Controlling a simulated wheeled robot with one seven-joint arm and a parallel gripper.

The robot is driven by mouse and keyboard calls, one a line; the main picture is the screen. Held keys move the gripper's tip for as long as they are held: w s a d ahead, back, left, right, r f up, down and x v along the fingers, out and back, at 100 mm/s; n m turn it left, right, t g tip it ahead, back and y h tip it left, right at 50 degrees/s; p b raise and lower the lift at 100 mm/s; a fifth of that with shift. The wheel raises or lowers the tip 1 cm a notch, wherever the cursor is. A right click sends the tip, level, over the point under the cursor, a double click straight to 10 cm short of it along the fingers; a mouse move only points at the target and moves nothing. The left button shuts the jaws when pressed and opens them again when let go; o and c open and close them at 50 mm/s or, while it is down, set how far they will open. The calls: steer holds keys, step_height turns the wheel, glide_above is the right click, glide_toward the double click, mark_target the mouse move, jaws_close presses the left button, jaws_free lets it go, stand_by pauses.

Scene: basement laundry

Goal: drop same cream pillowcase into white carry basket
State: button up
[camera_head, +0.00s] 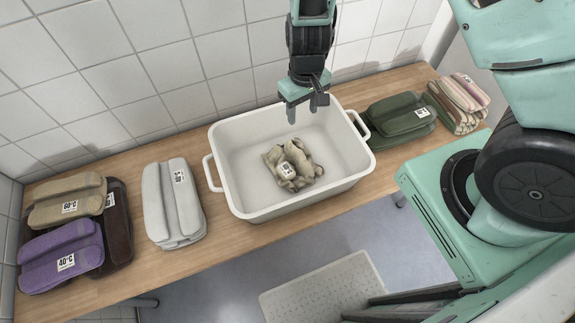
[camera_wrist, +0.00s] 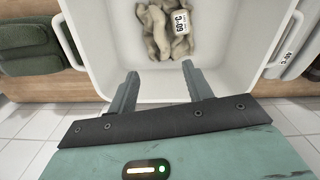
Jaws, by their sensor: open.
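The cream pillowcase (camera_head: 303,169) lies crumpled on the floor of the white carry basket (camera_head: 239,205), with a white label on top. In the wrist view the pillowcase (camera_wrist: 158,35) shows near the top, inside the basket (camera_wrist: 232,88). My gripper (camera_head: 300,108) is above the far part of the basket, apart from the pillowcase. Its two fingers (camera_wrist: 160,90) are spread in the wrist view with nothing between them.
On the wooden bench (camera_head: 110,258), left of the basket, are a light grey folded stack (camera_head: 172,205), a tan bundle (camera_head: 65,198), a purple bundle (camera_head: 62,255) and a dark brown one (camera_head: 118,230). Right are a dark green bundle (camera_head: 398,118) and a striped one (camera_head: 460,100). The tiled wall is behind.

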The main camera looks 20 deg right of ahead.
step_height(320, 180, up, 15)
steer(key=shift+r+b, duration=0.2)
steer(key=shift+b, duration=0.25)
stand_by(0.3)
steer(key=s+a+f+n+b, duration=0.1)
steer(key=s+a+b, duration=0.3)
steer(key=s, duration=0.6)
steer(key=s+a+f+n+b, duration=0.1)
steer(key=s+a+n+b, duration=0.3)
steer(key=s, duration=0.6)
steer(key=shift+f+n+y, duration=0.25)
steer(key=shift+n+y, duration=0.05)
steer(key=shift+c, duration=0.2)
